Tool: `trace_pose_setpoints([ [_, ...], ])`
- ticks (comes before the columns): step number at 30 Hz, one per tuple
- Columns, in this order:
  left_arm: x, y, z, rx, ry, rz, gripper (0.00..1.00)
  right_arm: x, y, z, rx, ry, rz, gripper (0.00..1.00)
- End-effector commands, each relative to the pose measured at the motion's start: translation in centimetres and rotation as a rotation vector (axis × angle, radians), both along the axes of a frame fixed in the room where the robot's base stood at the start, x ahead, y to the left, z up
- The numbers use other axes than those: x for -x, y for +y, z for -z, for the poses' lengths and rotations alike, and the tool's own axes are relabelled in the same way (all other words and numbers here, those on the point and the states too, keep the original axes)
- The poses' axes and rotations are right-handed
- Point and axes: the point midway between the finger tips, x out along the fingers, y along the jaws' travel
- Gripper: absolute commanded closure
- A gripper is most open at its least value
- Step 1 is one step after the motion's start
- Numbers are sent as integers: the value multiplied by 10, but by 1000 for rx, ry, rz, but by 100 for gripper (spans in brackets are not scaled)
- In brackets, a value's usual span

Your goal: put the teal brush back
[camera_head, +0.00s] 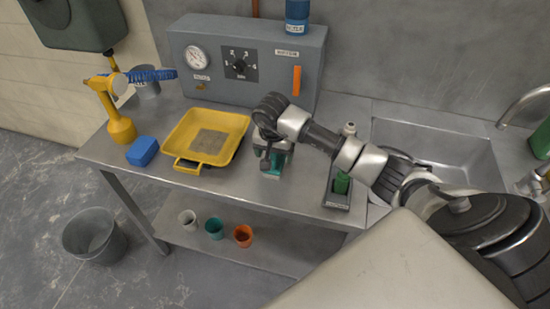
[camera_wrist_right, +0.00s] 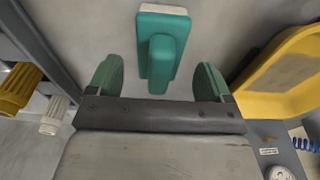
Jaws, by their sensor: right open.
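The teal brush (camera_head: 275,163) lies on the steel bench just right of the yellow tray, partly hidden under my right gripper. In the right wrist view the brush (camera_wrist_right: 162,50) shows a teal block with a raised handle and a pale edge. My right gripper (camera_head: 268,150) is above it, pointing down. In the wrist view the gripper (camera_wrist_right: 160,80) is open, its two green fingers apart on either side of the handle's near end. My left gripper is not in view.
The yellow tray (camera_head: 182,151) is left of the brush, with a blue block (camera_head: 142,151) and yellow tool (camera_head: 119,126) beyond. A grey control box (camera_head: 182,60) stands behind. A sink (camera_head: 440,142) is at the right. Bare bench lies between brush and holder.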

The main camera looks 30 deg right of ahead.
Motion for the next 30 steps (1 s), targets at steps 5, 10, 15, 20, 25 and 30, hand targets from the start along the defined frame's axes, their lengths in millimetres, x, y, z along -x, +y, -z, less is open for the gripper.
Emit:
trace_pose_setpoints([
  [5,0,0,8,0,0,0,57,3,4,-40,3,-7,-2,20],
  [10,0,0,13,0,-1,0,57,6,8,-71,1,-5,1,20],
  [15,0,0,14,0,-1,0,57,8,10,-86,1,-1,0,20],
  [20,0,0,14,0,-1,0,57,9,10,-89,1,0,1,20],
  [25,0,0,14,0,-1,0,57,9,10,-89,1,1,1,20],
  [30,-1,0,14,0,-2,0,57,9,10,-89,1,1,1,20],
])
